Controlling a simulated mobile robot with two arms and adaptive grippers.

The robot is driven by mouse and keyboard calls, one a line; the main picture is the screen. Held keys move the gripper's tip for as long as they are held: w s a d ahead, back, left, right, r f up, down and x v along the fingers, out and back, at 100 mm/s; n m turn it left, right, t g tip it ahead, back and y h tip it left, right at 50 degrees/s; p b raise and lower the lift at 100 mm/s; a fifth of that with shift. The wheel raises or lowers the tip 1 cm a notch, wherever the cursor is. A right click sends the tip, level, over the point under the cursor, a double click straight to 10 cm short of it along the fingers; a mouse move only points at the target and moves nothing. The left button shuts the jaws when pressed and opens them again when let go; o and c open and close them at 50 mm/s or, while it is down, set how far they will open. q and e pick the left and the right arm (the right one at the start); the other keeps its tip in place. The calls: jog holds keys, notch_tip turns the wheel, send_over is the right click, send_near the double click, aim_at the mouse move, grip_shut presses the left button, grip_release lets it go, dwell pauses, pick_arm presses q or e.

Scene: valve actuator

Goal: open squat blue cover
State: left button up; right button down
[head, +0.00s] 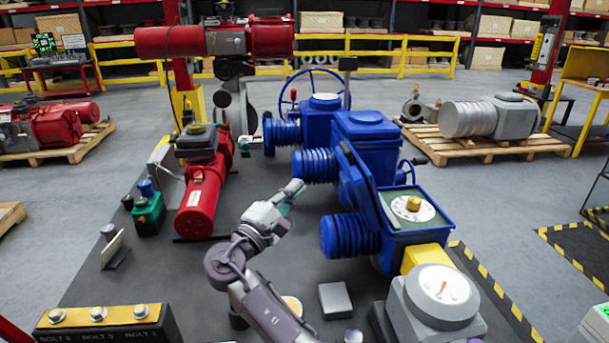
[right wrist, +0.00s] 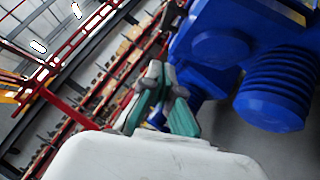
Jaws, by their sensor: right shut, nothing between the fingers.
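The front blue actuator (head: 404,250) has a shallow blue housing whose top is open, showing a white dial with a yellow knob (head: 413,203). A blue cover panel (head: 364,190) stands raised along the housing's left side. My right gripper (head: 291,189) is shut and empty, to the left of the blue actuators and apart from the cover. Its green-padded fingers (right wrist: 160,105) also show in the right wrist view, with blue actuator parts (right wrist: 225,50) and a ribbed blue cylinder (right wrist: 275,100) to their right. I cannot make out my left gripper.
Two more blue actuators (head: 368,140) stand behind, one with a handwheel (head: 316,90). A red actuator (head: 203,190) and a green unit (head: 150,212) stand at left. A grey gauge unit (head: 440,295) is front right. Bare dark tabletop (head: 130,285) shows at front left.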

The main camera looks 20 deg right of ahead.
aim_at(354, 158)
jog(key=w+d+r+p, duration=0.3)
jog(key=d+p, duration=0.1)
jog(key=d, duration=0.6)
jog(key=shift+w+d+r, duration=0.15)
jog(key=shift+d+r, duration=0.2)
jog(key=shift+r, duration=0.05)
jog(key=shift+w, duration=0.1)
jog(key=d+r+m, duration=0.1)
jog(key=s+d+r+m+g+y+p, duration=0.1)
jog(key=d, duration=0.1)
jog(key=d+r+p, duration=0.1)
jog(key=shift+s+d+r+m+g, duration=0.1)
jog(key=shift+s+d+m+g, duration=0.1)
jog(key=shift+d+m+g, duration=0.2)
jog(key=shift+d, duration=0.1)
